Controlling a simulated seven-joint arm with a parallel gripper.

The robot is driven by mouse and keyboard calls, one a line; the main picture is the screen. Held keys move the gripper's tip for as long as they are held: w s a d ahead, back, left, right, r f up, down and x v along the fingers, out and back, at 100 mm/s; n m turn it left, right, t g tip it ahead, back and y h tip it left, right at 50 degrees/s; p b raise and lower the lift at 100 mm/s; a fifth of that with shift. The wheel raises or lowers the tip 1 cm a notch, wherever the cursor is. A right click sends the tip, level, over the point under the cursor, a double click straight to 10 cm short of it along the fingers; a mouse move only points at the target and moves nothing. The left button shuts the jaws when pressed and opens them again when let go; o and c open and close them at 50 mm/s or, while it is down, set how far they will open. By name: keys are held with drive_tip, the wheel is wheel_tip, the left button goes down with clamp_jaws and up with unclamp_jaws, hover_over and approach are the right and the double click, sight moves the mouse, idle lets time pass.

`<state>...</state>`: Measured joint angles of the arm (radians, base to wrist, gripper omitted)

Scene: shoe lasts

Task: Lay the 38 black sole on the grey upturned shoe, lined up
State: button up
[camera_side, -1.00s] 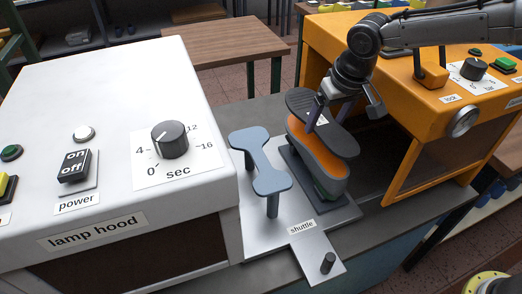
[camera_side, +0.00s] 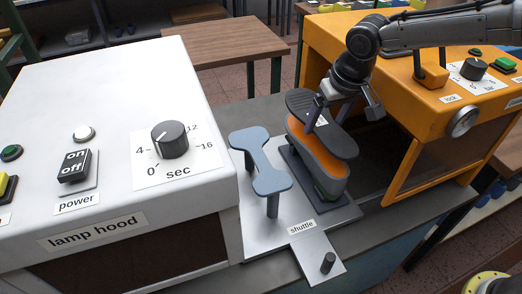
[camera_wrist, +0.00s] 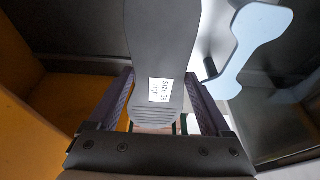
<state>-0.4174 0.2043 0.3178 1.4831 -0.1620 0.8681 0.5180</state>
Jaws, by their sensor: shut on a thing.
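My gripper (camera_side: 325,120) is shut on the black sole (camera_side: 335,139), with one finger at each long edge. The sole lies roughly flat, above the grey upturned shoe (camera_side: 324,174), whose orange underside shows at the left and near end. The sole is offset toward the back from the shoe's outline. I cannot tell whether they touch. In the wrist view the sole (camera_wrist: 165,45) lies between both fingers (camera_wrist: 158,85) and bears a white label reading "Size 3…", last digit unclear. The sole hides most of the shoe there.
The shoe stands on a dark base on the metal shuttle plate (camera_side: 262,240). A blue-grey stand (camera_side: 271,181) rises just left of it. The white lamp hood (camera_side: 110,110) is further left. The orange machine (camera_side: 412,150) stands at the right and behind.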

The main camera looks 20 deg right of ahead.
sight(319, 148)
drive_tip(key=shift+f, duration=0.25)
drive_tip(key=shift+f, duration=0.7)
drive_tip(key=shift+f, duration=2.15)
idle(1.3)
drive_tip(key=o, duration=1.1)
drive_tip(key=shift+r, duration=3.5)
